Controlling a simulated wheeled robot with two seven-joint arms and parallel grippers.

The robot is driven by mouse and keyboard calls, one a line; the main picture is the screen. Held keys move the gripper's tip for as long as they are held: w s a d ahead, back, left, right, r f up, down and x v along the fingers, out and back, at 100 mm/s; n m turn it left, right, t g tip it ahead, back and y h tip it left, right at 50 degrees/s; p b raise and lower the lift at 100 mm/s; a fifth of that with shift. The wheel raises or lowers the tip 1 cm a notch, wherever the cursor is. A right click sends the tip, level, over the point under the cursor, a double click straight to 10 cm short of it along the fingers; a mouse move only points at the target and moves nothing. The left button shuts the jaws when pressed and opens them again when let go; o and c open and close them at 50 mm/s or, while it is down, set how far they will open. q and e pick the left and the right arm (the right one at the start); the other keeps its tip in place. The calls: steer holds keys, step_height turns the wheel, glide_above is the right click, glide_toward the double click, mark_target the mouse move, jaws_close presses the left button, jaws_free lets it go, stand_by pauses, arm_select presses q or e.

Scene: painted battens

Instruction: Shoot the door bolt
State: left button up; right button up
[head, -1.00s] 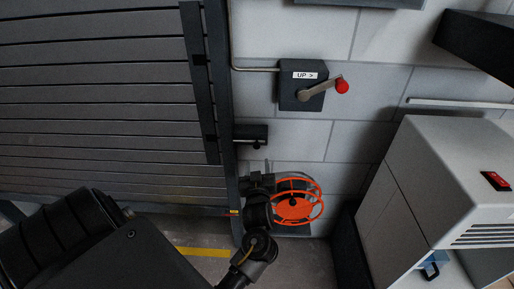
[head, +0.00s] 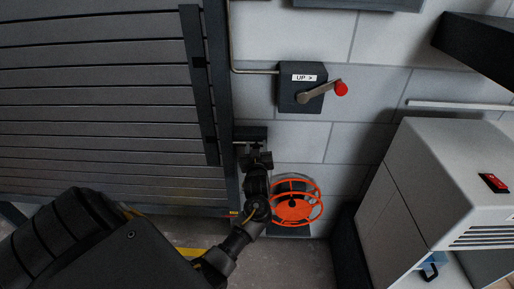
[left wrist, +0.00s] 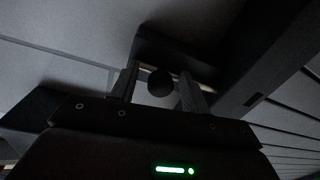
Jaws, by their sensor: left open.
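The door bolt (head: 249,133) is a dark block with a thin pale rod, fixed on the wall just right of the shutter's dark frame. My left gripper (head: 257,154) is just below it and partly covers it. In the left wrist view my left gripper (left wrist: 157,86) is open. The bolt's round dark knob (left wrist: 160,82) appears between its two fingers, with the pale rod behind it. I cannot tell whether a finger touches the knob. The dark slatted shutter door (head: 100,100) fills the left. My right gripper is not in view.
A dark box marked "UP >" (head: 290,95) with a red-knobbed crank (head: 341,88) sits above the bolt. An orange handwheel (head: 296,208) is close to the right of my left arm. A pale machine with a red switch (head: 494,183) stands at the right.

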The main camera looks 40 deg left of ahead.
mark_target(245, 141)
arm_select(q)
steer(key=shift+c, duration=0.3)
jaws_close()
steer(key=shift+s+a+p, duration=0.3)
steer(key=shift+s+a, duration=0.4)
steer(key=shift+a, duration=0.2)
steer(key=shift+s+a+p, duration=0.3)
steer(key=shift+s+a, duration=0.35)
steer(key=shift+a, duration=0.25)
steer(key=shift+c, duration=1.6)
jaws_free()
steer(key=o, duration=0.4)
steer(key=shift+s+a, duration=0.1)
steer(key=shift+s+d, duration=0.1)
steer(key=shift+d, duration=0.25)
steer(key=b+v, duration=0.1)
steer(key=v, duration=0.9)
steer(key=shift+s, duration=0.15)
